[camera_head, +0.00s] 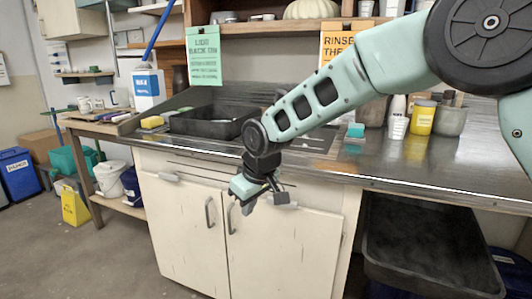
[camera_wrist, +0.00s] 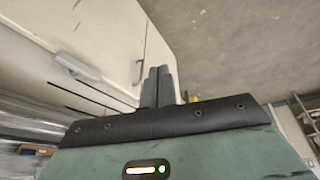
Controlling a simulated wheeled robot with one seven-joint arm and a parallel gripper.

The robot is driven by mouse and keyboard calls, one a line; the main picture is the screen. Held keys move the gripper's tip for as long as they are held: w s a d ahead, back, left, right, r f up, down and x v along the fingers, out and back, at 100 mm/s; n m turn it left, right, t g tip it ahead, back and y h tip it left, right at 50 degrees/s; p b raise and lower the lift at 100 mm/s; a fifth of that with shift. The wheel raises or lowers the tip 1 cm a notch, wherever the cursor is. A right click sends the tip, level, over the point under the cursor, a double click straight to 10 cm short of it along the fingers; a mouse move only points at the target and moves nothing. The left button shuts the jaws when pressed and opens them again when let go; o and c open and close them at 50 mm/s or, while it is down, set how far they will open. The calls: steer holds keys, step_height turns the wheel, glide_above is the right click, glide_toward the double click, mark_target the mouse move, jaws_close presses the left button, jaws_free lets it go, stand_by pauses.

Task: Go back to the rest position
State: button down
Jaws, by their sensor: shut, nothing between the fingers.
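My gripper (camera_head: 247,206) hangs in front of the white cabinet (camera_head: 275,253), below the counter's front edge, in the head view. My arm reaches across from the upper right. The fingers point down and are together, with nothing between them. In the wrist view my gripper (camera_wrist: 163,82) shows its two dark fingers side by side, with the cabinet doors (camera_wrist: 110,30) to the left and the floor to the right. I cannot tell how far the fingers are from the cabinet doors.
The metal counter (camera_head: 330,168) runs above the cabinet and carries a black tray (camera_head: 210,128), a yellow container (camera_head: 423,118) and cups. A large dark bin (camera_head: 430,245) stands under the counter at right. Floor is clear at lower left.

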steer(key=s+d+m+g+h, duration=0.1)
steer(key=s+d, duration=0.5)
steer(key=s, duration=0.5)
steer(key=s+d+m+g, duration=0.1)
steer(key=s+d, duration=0.6)
steer(key=s, duration=0.5)
steer(key=s+d+g+h, duration=0.1)
steer(key=s+d, duration=0.5)
steer(key=s, duration=0.5)
step_height(320, 180, up, 13)
steer(key=p, duration=1.2)
steer(key=shift+w+a+p, duration=0.15)
steer(key=shift+w+p, duration=0.05)
steer(key=shift+p, duration=0.15)
